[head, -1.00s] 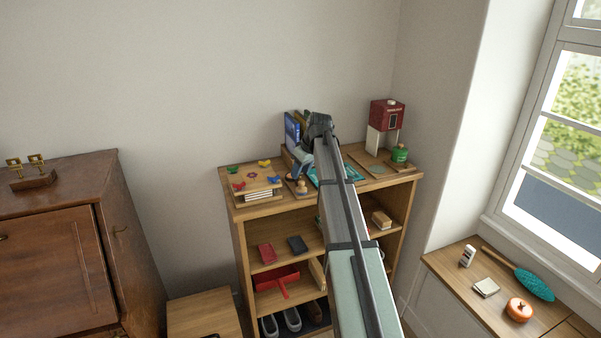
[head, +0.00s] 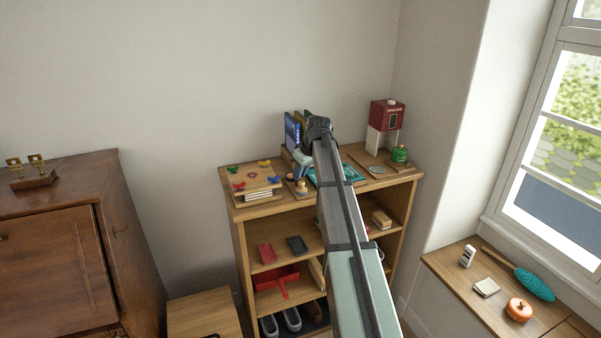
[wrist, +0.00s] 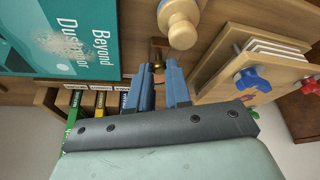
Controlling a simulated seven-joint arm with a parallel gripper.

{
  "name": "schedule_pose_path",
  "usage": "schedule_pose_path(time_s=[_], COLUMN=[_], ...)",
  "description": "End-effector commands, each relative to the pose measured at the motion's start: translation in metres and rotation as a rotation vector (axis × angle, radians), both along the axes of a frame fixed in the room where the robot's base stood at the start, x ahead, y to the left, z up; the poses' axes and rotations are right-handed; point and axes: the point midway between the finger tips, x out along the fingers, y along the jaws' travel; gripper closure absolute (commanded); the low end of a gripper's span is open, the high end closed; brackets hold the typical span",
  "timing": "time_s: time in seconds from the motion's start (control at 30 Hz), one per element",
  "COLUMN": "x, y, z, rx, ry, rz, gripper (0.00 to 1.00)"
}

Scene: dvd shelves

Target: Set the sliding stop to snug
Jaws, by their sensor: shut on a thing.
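The sliding stop (wrist: 159,46) is a small brown wooden block with a brass knob (wrist: 158,67), seen in the wrist view between the tips of my gripper. My gripper (wrist: 160,78) has blue fingers that stand apart with the knob between them, shut on it. Upright DVD cases (wrist: 100,101) with green, yellow and blue spines stand in a wooden holder at lower left of the wrist view. In the head view the blue case (head: 292,131) shows left of my wrist, which hides the stop and much of the holder.
A teal book (wrist: 65,38) lies close by, left in the wrist view. A wooden knobbed object (wrist: 180,27) stands near the fingertips. A wooden press with coloured wing nuts (head: 255,183) is left on the shelf top. A red-and-white dispenser (head: 386,125) stands at the right.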

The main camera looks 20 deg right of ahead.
Motion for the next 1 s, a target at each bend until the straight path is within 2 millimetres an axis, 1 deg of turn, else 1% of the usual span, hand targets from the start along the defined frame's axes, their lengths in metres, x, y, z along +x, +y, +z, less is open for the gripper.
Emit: schedule_pose_path(time_s=[0.37,0.47,0.63,0.7,0.93,0.97,1.0], x=[0.000,0.000,0.001,0.001,0.000,0.000,0.000], y=[0.000,-0.006,-0.027,-0.032,-0.031,-0.031,-0.031], z=[0.000,0.000,0.000,0.000,0.000,0.000,0.000], rx=[0.000,0.000,-0.001,0.000,-0.001,-0.001,-0.001], ry=[0.000,0.000,0.000,0.000,0.000,0.000,0.000], rz=[0.000,-0.001,-0.003,-0.001,0.000,0.000,0.000], gripper=[1.00,1.00,1.00,1.00,1.00,0.81,0.77])
